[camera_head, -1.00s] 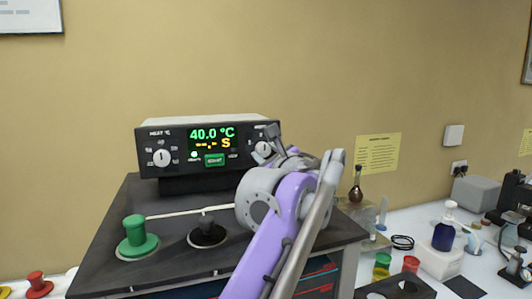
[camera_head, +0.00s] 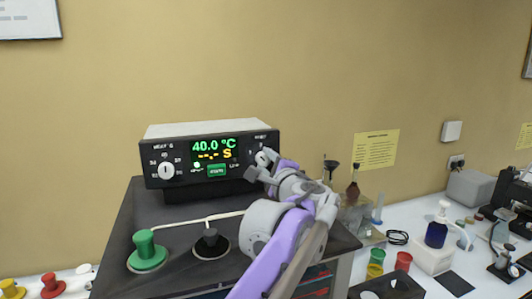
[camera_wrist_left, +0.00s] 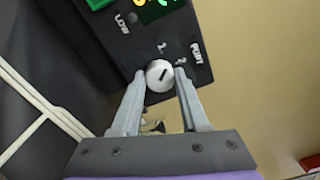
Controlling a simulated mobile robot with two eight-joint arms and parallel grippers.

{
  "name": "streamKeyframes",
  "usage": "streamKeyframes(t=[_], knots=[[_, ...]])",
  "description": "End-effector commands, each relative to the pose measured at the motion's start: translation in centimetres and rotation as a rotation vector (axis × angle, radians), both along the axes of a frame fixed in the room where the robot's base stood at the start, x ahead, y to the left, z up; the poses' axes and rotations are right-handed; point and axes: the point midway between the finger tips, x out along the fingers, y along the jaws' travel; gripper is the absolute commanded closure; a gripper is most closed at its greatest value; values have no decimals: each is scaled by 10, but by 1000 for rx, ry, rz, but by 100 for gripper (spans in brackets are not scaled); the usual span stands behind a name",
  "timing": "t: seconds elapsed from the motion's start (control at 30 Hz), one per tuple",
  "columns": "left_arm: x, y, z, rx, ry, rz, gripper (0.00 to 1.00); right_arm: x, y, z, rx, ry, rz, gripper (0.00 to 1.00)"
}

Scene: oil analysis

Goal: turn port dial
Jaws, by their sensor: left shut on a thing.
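The port dial (camera_head: 265,157) is a small white round knob at the right end of the black control box (camera_head: 211,157). The box's display reads 40.0 °C in green. In the left wrist view the dial (camera_wrist_left: 159,77) sits between the two grey fingers of my left gripper (camera_wrist_left: 160,72), beside the PORT label and the marks 1 and 2. Its dark pointer line is tilted there. My left gripper (camera_head: 261,168) is shut on the dial in the head view, its fingers partly covering it. My right gripper is in neither view.
A second white dial (camera_head: 166,171) is at the box's left. A green knob (camera_head: 146,246) and a black knob (camera_head: 210,242) stand on the black bath top. Flasks, cups and a blue bottle (camera_head: 436,234) stand on the right bench.

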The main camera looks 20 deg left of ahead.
Motion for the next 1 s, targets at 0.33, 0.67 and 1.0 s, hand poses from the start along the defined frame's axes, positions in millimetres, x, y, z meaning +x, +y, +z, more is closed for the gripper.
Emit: streamKeyframes(t=[0.33, 0.67, 1.0], knots=[[1, 0, 1, -201, -138, 0, 100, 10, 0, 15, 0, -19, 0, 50], [0, 0, 0, -289, -196, 0, 100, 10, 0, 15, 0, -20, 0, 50], [0, 0, 0, -302, -205, 0, 100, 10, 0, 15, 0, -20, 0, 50]])
